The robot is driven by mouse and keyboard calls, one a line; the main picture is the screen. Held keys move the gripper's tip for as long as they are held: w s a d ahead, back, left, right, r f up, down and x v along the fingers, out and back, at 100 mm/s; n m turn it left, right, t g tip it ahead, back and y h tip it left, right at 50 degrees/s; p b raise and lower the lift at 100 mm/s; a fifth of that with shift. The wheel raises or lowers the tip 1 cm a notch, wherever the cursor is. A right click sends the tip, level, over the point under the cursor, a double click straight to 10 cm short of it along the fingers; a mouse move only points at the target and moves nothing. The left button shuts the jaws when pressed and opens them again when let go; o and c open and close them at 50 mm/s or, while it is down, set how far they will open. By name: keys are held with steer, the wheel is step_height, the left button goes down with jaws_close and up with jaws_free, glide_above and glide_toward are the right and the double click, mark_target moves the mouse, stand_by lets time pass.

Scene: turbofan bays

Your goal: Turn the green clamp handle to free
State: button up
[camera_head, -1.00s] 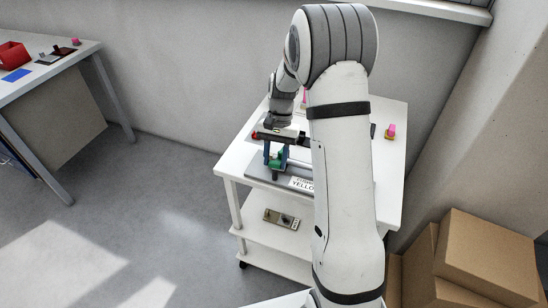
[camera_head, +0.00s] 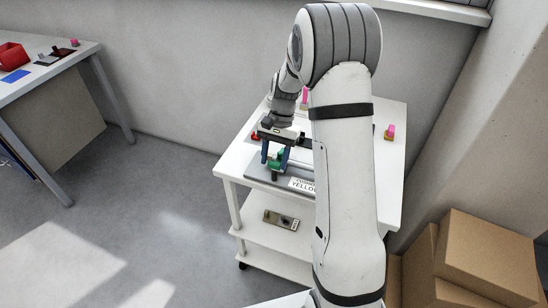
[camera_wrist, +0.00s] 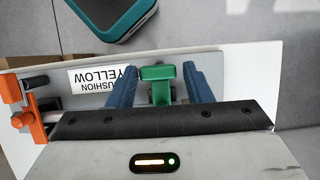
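The green clamp handle (camera_wrist: 157,73) shows in the wrist view as a short T-shaped piece on the grey plate. It lies between the two blue fingers of my gripper (camera_wrist: 160,84). The fingers are apart, one on each side of the handle, and a gap shows on the right side; on the left I cannot tell whether finger and handle touch. In the head view my gripper (camera_head: 275,153) points down over the handle (camera_head: 276,160) at the cart's front left, partly hiding it.
The grey plate carries a white "CUSHION YELLOW" label (camera_wrist: 102,79). An orange and black part (camera_wrist: 31,112) stands at the left in the wrist view. A pink and yellow piece (camera_head: 390,132) sits on the white cart (camera_head: 234,163). Cardboard boxes (camera_head: 487,260) stand at the right.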

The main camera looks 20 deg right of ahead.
mark_target(278, 161)
steer(key=v, duration=0.7)
steer(key=shift+r+b, duration=0.35)
steer(key=shift+w+d, duration=0.1)
steer(key=shift+d, duration=0.05)
